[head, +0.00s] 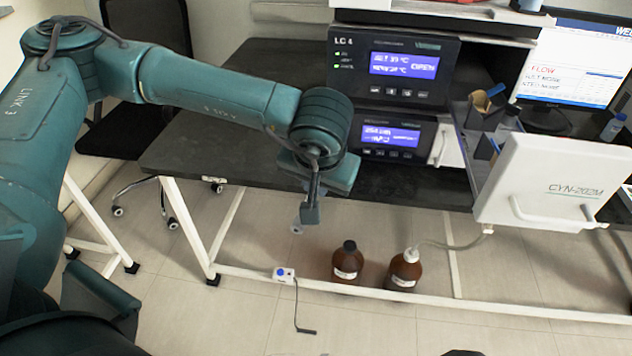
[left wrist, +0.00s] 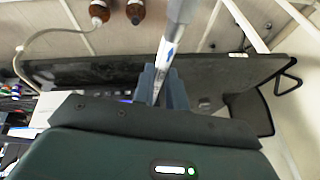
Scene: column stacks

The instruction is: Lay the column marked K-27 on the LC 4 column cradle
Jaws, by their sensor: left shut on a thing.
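My left gripper (head: 309,213) hangs in front of the dark bench, pointing down. In the left wrist view its fingers (left wrist: 162,88) are shut on a silvery column (left wrist: 181,12) with a white label and blue print. The label is too small to read, so I cannot confirm K-27. In the head view the column is mostly hidden, apart from a pale end below the fingers. The LC 4 unit (head: 393,68) stands on the bench with lit blue displays. I cannot make out its column cradle. My right gripper is not in view.
An open white door marked CYN-202M (head: 553,185) juts forward at the right. A bin of small boxes (head: 484,108) stands behind it. Two brown bottles (head: 347,262) (head: 404,270) stand below the bench. The bench top (head: 255,125) left of the unit is clear.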

